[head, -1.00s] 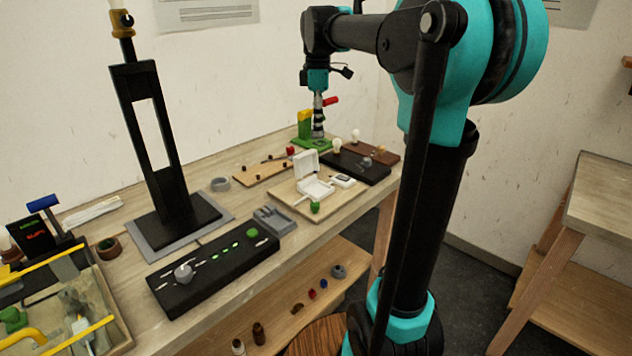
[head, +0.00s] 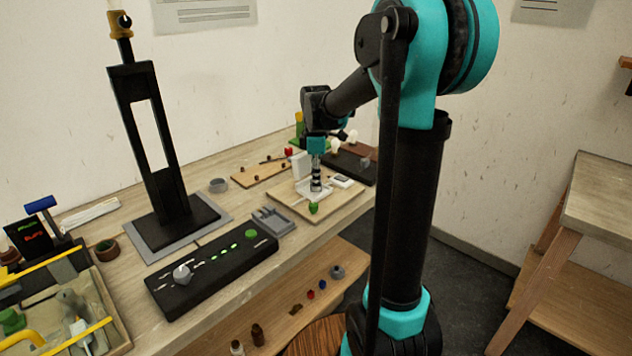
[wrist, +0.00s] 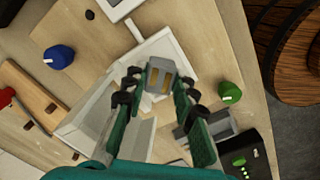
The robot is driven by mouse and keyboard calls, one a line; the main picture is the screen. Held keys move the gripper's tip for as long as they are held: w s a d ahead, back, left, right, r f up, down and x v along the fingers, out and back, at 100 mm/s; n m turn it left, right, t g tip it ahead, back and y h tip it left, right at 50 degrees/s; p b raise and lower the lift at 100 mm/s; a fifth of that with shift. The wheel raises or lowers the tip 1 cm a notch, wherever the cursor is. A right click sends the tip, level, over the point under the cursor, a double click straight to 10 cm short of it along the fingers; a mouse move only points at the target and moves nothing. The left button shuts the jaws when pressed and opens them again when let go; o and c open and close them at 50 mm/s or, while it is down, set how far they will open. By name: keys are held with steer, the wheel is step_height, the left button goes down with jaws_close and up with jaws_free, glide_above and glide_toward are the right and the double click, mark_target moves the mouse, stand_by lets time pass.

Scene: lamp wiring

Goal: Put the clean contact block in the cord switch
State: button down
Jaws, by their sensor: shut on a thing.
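My gripper (wrist: 158,92) is shut on the contact block (wrist: 160,75), a small light-grey block with brass-coloured strips, seen between the fingertips in the wrist view. The strips look clean. The cord switch is a white case, open, with its lid (head: 301,164) standing up; its tray (wrist: 178,52) lies beneath and around the block in the wrist view. In the head view my gripper (head: 316,186) points down over the cord switch tray (head: 301,187) and hides part of it. I cannot tell whether the block touches the tray.
The case sits on a wooden board (head: 337,206). A green knob (head: 313,208) is close by at the front edge. A grey holder (head: 273,221) and black control panel (head: 212,276) stand left of it. A small white device (head: 341,181) lies to the right. The raised lid is close beside my gripper.

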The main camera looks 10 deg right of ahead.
steer(key=shift+f, duration=0.35)
steer(key=c, duration=1.5)
jaws_free()
steer(key=shift+f, duration=0.1)
step_height(320, 180, up, 12)
